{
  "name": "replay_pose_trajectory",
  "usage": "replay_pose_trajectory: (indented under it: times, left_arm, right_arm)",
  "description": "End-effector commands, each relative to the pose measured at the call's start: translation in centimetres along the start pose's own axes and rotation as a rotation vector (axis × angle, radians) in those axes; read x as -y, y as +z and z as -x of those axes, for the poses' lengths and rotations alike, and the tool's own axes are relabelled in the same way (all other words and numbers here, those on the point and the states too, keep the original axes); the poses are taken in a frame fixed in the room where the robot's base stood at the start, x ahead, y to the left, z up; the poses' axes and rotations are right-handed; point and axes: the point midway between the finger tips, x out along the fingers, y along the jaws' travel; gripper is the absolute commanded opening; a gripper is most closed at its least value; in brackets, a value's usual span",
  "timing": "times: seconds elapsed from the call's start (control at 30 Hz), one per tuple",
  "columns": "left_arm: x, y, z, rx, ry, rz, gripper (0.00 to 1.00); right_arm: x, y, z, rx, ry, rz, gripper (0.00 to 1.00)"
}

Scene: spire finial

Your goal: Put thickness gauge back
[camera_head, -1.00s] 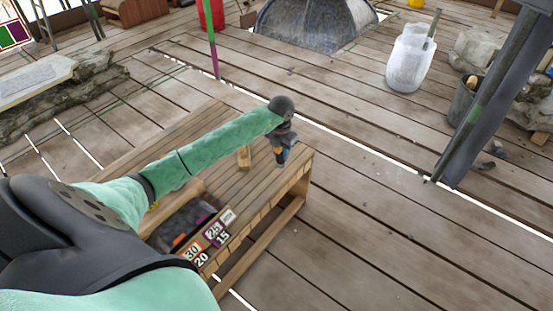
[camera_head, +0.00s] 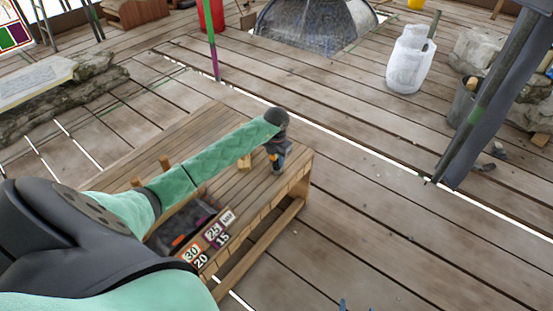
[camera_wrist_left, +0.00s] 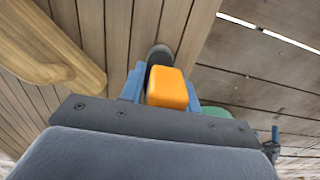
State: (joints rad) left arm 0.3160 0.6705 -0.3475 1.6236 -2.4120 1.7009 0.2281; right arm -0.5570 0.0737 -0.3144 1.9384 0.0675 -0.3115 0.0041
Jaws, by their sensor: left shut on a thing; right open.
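My left gripper (camera_head: 276,168) is over the right end of the wooden bench. In the left wrist view its blue fingers (camera_wrist_left: 165,90) are shut on an orange block-shaped thing (camera_wrist_left: 167,87), which may be the thickness gauge. A dark round part (camera_wrist_left: 160,52) shows just beyond it; I cannot tell if they are joined.
The wooden bench (camera_head: 222,190) has a dark recessed bin (camera_head: 185,228) at its front left, with number tags (camera_head: 205,245) along the edge. A small wooden block (camera_head: 244,161) and wooden pegs (camera_head: 165,162) stand on the bench.

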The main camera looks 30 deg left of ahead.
Motion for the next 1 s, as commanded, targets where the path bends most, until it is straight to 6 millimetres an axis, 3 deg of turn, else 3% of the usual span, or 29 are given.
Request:
replay_pose_trajectory:
  times: [0.37,0.4,0.5,0.93,1.0]
  left_arm:
    - [0.0,0.0,-0.2,0.000,0.000,0.000,0.05]
    - [0.0,0.0,-0.2,0.000,0.000,0.000,0.40]
    - [0.0,0.0,-0.2,0.000,0.000,0.000,0.54]
    - [0.0,0.0,0.1,0.000,0.000,0.000,0.54]
    - [-0.1,0.1,1.4,0.001,0.001,-0.001,0.54]
  right_arm:
    - [0.2,0.8,0.4,-0.001,0.000,-0.002,0.78]
    - [0.2,0.8,0.5,-0.001,0.000,-0.003,0.78]
    - [0.3,0.9,0.7,0.001,-0.001,-0.004,0.78]
    - [0.2,0.6,0.3,0.007,-0.001,-0.004,0.78]
    - [0.1,0.9,0.2,0.027,-0.001,-0.005,0.78]
